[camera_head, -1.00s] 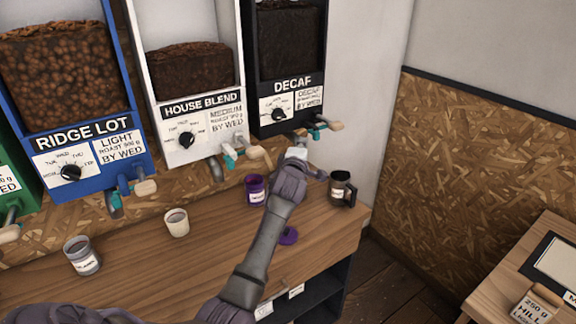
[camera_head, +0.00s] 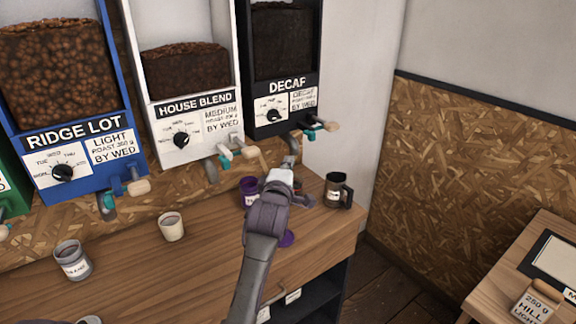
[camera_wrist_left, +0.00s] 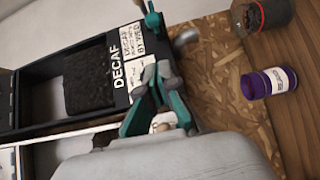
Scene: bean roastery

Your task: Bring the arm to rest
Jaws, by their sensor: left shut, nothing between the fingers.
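My left gripper (camera_head: 282,176) is raised above the counter, in front of the decaf bin (camera_head: 284,70). Its wrist hides most of the fingers in the head view. In the left wrist view, the teal fingers of the gripper (camera_wrist_left: 158,78) are shut with nothing between them, and the decaf bin (camera_wrist_left: 90,85) shows beyond them. A purple labelled cup (camera_head: 249,190) stands behind and left of the wrist in the head view; it also shows apart from the fingers in the left wrist view (camera_wrist_left: 268,83). My right gripper is not in view.
A dark handled mug (camera_head: 337,191) stands right of the arm. A cream cup (camera_head: 171,227) and a grey labelled cup (camera_head: 72,261) stand to the left on the wooden counter (camera_head: 150,285). House blend (camera_head: 192,105) and ridge lot bins (camera_head: 70,130) line the wall.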

